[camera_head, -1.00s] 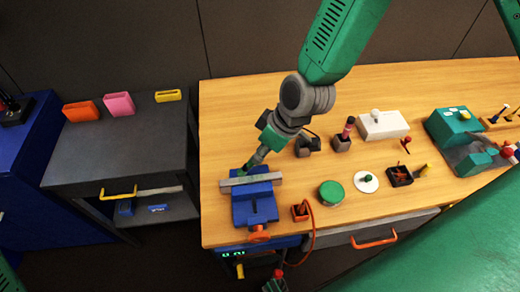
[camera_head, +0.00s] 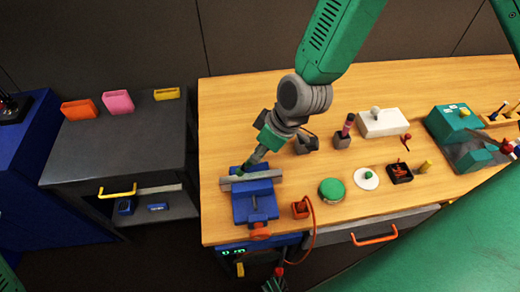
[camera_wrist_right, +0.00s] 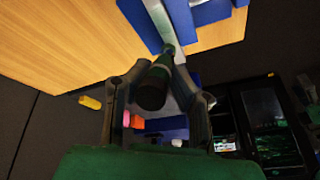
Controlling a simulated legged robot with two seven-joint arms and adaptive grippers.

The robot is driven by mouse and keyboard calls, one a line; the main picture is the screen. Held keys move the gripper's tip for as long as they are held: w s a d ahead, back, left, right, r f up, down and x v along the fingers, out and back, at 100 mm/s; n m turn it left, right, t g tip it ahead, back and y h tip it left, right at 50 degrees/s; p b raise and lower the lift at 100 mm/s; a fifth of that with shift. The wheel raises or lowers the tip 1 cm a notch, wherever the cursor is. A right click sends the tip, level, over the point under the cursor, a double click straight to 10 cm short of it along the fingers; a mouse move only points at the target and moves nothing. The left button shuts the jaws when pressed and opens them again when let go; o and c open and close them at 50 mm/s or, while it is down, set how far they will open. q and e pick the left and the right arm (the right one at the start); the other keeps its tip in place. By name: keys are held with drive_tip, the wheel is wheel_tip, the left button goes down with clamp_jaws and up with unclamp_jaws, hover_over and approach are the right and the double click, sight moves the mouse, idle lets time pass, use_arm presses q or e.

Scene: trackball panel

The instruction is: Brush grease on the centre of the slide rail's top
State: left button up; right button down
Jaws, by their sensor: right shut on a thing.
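The slide rail (camera_head: 264,175) is a light grey bar clamped across the blue vise (camera_head: 254,208) at the front left of the bench. My right gripper (camera_head: 260,150) is just behind the rail and shut on a green brush (camera_head: 251,161). The brush slants down to the left, its lower end at the rail left of its middle; contact cannot be told. In the right wrist view, the brush's dark handle end (camera_wrist_right: 152,88) is between the two fingers, and the rail (camera_wrist_right: 160,20) runs beyond it. The bristles are hard to see.
A green round tin (camera_head: 331,190), a white disc (camera_head: 366,178) and a dark tray (camera_head: 399,173) stand to the right. An orange holder (camera_head: 300,209) with a cable is near the vise. A grey cabinet (camera_head: 120,150) stands left of the bench. The bench's back left is clear.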

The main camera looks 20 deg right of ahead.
drive_tip(key=shift+a+f, duration=0.2)
drive_tip(key=shift+a, duration=0.45)
drive_tip(key=shift+s+d, duration=0.2)
drive_tip(key=shift+d, duration=0.7)
drive_tip(key=shift+s+d, duration=0.15)
drive_tip(key=shift+d, duration=0.75)
drive_tip(key=shift+s+d+p, duration=0.15)
drive_tip(key=shift+d+p, duration=0.2)
drive_tip(key=shift+d, duration=0.15)
drive_tip(key=shift+s+d+r, duration=0.1)
drive_tip(key=shift+d, duration=0.05)
drive_tip(key=shift+s+d+p, duration=0.2)
drive_tip(key=shift+d+p, duration=0.1)
drive_tip(key=shift+d, duration=0.3)
drive_tip(key=shift+w+a, duration=0.1)
drive_tip(key=shift+a, duration=0.25)
drive_tip(key=shift+w+a, duration=0.25)
drive_tip(key=shift+a, duration=0.45)
drive_tip(key=shift+w+a, duration=0.2)
drive_tip(key=shift+a, duration=0.4)
drive_tip(key=shift+w+a, duration=0.2)
drive_tip(key=shift+a, duration=0.4)
use_arm(q)
drive_tip(key=shift+a+r, duration=0.4)
drive_tip(key=shift+r, duration=0.35)
use_arm(e)
drive_tip(key=shift+a, duration=0.5)
